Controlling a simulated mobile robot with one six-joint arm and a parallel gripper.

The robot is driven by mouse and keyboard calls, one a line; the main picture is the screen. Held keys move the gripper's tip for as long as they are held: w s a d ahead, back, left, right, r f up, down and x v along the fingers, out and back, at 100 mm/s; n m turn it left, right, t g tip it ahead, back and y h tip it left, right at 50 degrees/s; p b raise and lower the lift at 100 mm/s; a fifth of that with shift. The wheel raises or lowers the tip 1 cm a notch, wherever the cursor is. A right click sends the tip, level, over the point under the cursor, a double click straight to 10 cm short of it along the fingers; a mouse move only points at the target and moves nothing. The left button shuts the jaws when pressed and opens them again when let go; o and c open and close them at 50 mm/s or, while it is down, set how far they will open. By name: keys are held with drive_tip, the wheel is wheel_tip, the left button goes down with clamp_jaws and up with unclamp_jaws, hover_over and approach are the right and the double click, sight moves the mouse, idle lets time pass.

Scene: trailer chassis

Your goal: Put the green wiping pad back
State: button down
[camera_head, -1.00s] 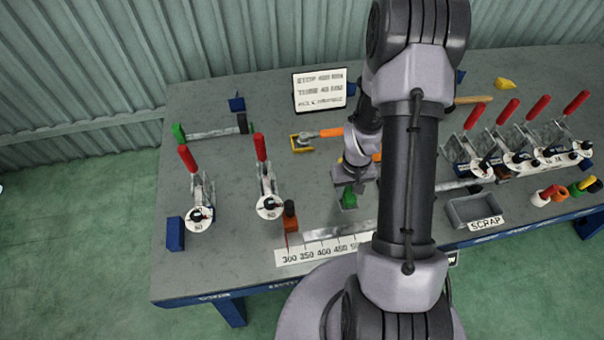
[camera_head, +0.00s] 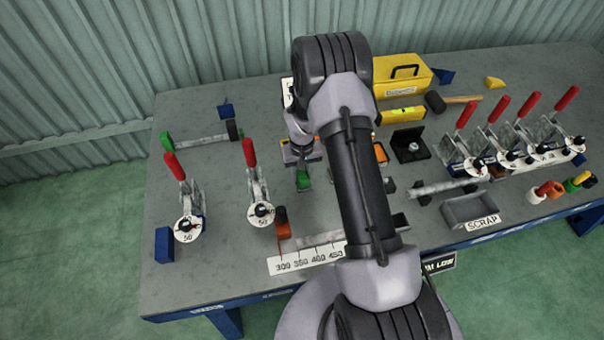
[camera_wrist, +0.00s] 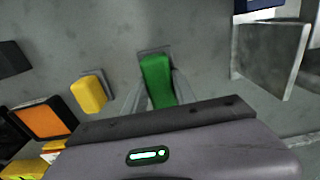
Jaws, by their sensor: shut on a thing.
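The green wiping pad (camera_wrist: 158,82) is between the two fingers of my gripper (camera_wrist: 154,98) in the wrist view, and the gripper is shut on it. A small grey plate shows at the pad's far end. In the head view the pad (camera_head: 303,181) shows as a small green block under my gripper (camera_head: 303,175), over the middle left of the bench. I cannot tell how high the pad is above the bench top. My arm hides part of the bench to the right of it.
A yellow block (camera_wrist: 89,94) lies left of the pad in the wrist view. Two red-handled clamps (camera_head: 187,205) (camera_head: 260,190) stand to the left in the head view. A numbered scale strip (camera_head: 300,259) lies at the front. A scrap tray (camera_head: 470,209) is right.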

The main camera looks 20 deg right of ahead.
drive_tip(key=shift+f, duration=0.2)
drive_tip(key=c, duration=1)
unclamp_jaws()
wheel_tip(320, 180, up, 15)
drive_tip(key=p, duration=0.3)
wheel_tip(320, 180, up, 14)
drive_tip(key=t, duration=0.2)
hover_over(300, 172)
drive_tip(key=s+a, duration=0.4)
drive_tip(key=s+a+r+t, duration=0.1)
drive_tip(key=s+a+r, duration=0.2)
drive_tip(key=s, duration=0.4)
drive_tip(key=s+a+r+m+t+y, duration=0.1)
drive_tip(key=s+a+r, duration=0.2)
drive_tip(key=s+r, duration=0.2)
drive_tip(key=s+a+r+m+t+y, duration=0.1)
drive_tip(key=s+a+r, duration=0.2)
drive_tip(key=s, duration=0.6)
drive_tip(key=shift+s+a+r+t, duration=0.1)
drive_tip(key=shift+a+r+t, duration=0.1)
drive_tip(key=shift+r, duration=0.25)
drive_tip(key=shift+s+a+r+t, duration=0.1)
drive_tip(key=shift+r+t, duration=0.1)
drive_tip(key=shift+r, duration=0.25)
